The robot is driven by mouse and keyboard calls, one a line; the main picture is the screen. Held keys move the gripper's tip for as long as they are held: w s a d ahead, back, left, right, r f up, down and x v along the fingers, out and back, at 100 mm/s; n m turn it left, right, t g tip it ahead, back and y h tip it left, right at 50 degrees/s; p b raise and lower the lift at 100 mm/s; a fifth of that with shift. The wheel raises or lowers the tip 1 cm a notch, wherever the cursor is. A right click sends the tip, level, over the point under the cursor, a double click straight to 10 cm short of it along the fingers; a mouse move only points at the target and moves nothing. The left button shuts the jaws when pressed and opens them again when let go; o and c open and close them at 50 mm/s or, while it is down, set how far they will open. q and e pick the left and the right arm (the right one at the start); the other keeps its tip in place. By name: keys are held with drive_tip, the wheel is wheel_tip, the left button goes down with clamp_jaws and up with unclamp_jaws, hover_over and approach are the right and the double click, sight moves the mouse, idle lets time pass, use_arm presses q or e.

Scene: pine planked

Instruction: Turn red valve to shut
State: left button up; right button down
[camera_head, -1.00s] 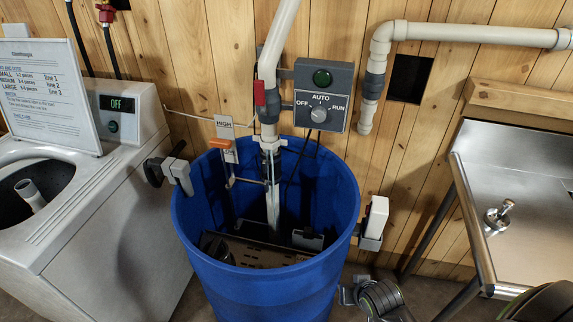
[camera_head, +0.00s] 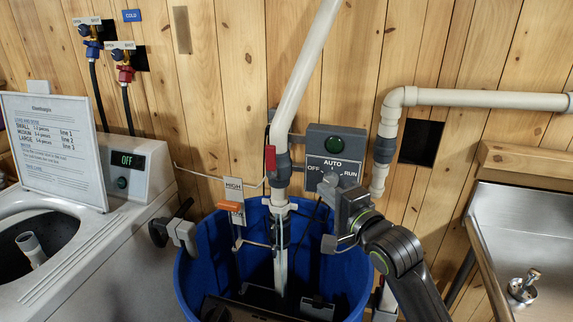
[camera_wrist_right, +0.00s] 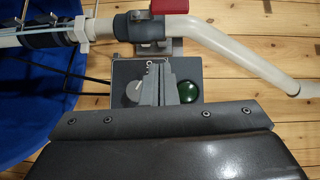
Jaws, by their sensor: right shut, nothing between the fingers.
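The red valve (camera_head: 125,73) is on the wall at the upper left, with a black hose hanging below it. A small plate with OPEN and SHUT wording sits above it; I cannot make out its handle position. My right gripper (camera_head: 333,187) is far to the right of it, in front of the grey control box (camera_head: 335,143). In the right wrist view the fingers (camera_wrist_right: 155,83) are closed together and empty, in front of the box face, between its dial (camera_wrist_right: 134,92) and green lamp (camera_wrist_right: 186,90).
A blue valve (camera_head: 93,48) is just left of the red one. A white pipe (camera_head: 308,55) with a red handle (camera_head: 270,158) rises from the blue barrel (camera_head: 195,270). The washer (camera_head: 130,220) stands left, a sink (camera_head: 540,225) right. The wall between valves and pipe is mostly clear.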

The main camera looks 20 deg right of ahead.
drive_tip(key=r, duration=0.2)
drive_tip(key=p, duration=0.2)
approach(272, 164)
drive_tip(key=w+d+r, duration=0.1)
drive_tip(key=w+d, duration=0.3)
drive_tip(key=w, duration=0.1)
drive_tip(key=w+a, duration=0.1)
drive_tip(key=w+a+p, duration=0.1)
drive_tip(key=a, duration=0.1)
drive_tip(key=shift+a, duration=0.15)
